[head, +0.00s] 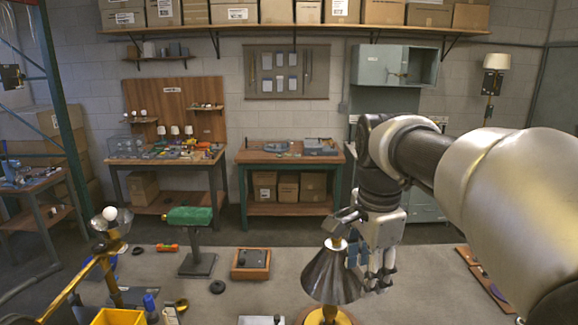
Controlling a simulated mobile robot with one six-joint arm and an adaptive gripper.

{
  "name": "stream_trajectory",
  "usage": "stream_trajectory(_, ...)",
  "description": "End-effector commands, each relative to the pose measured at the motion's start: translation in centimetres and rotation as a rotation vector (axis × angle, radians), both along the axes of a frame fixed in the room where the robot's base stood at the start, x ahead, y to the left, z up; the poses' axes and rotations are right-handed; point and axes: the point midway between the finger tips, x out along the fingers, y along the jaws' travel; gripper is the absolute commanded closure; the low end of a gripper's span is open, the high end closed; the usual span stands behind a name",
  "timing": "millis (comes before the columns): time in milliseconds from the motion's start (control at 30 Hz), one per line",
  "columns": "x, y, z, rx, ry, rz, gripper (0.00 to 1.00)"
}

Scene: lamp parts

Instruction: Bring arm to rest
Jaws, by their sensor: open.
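My gripper (372,276) hangs fingers-down at the right of the bench, at the end of my arm, which reaches in from the right edge. Its fingers are apart, and I see nothing held between them. A dark metal cone lampshade (331,278) stands upright just left of the fingers, over a gold base (322,317) at the bottom edge. The fingers overlap the shade's right side in the picture; I cannot tell if they touch it.
The grey bench (225,265) also holds a green-topped stand (190,217), an orange-brown box (250,265), a yellow bin (117,317) and a brass lamp arm (78,280) with a white bulb at left. Back tables (290,156) stand beyond.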

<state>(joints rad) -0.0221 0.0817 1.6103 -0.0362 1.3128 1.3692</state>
Motion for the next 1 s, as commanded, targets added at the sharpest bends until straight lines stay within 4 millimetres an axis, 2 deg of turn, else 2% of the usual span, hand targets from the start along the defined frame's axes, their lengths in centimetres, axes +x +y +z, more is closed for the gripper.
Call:
stream_trajectory(33, -2.5, -0.1, -1.5, -0.014, -0.025, 0.111, 0.53)
stream_trajectory(167, -7.9, -0.2, -4.4, -0.064, -0.079, 0.418, 0.53)
stream_trajectory(300, -13.5, -0.2, -8.8, -0.143, -0.136, 0.742, 0.53)
stream_trajectory(400, -16.9, -0.2, -12.3, -0.207, -0.168, 0.949, 0.53)
stream_trajectory(500, -19.4, -0.2, -15.3, -0.265, -0.191, 1.112, 0.53)
stream_trajectory(600, -21.0, -0.2, -17.4, -0.307, -0.203, 1.222, 0.53)
stream_trajectory(700, -21.7, -0.2, -18.5, -0.33, -0.207, 1.281, 0.53)
stream_trajectory(1000, -21.9, -0.2, -18.6, -0.336, -0.207, 1.299, 0.53)
